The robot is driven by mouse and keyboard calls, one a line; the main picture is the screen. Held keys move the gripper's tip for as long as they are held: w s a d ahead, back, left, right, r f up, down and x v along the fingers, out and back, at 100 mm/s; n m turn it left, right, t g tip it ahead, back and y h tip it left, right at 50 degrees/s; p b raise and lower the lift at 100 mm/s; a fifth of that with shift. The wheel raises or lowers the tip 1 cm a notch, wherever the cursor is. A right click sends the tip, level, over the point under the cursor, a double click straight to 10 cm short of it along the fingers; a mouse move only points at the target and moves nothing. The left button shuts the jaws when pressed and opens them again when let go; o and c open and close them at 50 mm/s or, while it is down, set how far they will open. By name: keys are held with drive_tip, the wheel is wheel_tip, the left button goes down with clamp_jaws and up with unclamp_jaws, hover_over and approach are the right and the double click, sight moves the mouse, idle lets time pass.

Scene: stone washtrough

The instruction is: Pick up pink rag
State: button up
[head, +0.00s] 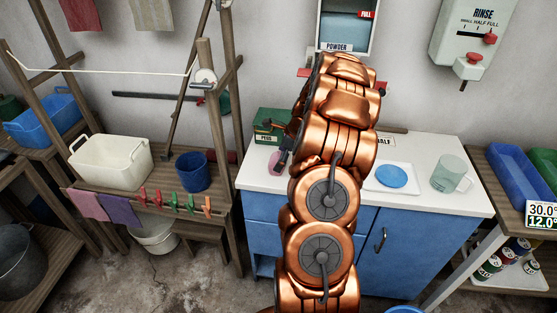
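A pink rag (90,205) hangs over the low wooden rail at the left, beside a purple rag (121,210). A small pink item (275,163) also shows on the white counter at the lower left of my gripper; it is too small to tell if it is cloth. A dull red cloth (89,14) hangs high at the upper left. My gripper (281,163) is at the counter's left part, close to the small pink item. My copper arm hides part of it, and I cannot tell whether its fingers are open or touching the item.
The counter (418,178) holds a green box (270,126), a blue disc on a white tray (391,176) and a clear mug (450,173). A wooden rack (237,150) stands left of the counter. Clothes pegs (175,202) line the rail. A powder dispenser (345,28) hangs behind my arm.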

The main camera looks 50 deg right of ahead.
drive_tip(key=shift+x, duration=0.9)
drive_tip(key=shift+c, duration=0.4)
drive_tip(key=shift+r, duration=0.1)
drive_tip(key=c, duration=0.9)
drive_tip(key=shift+o, duration=0.2)
drive_tip(key=shift+r, duration=0.1)
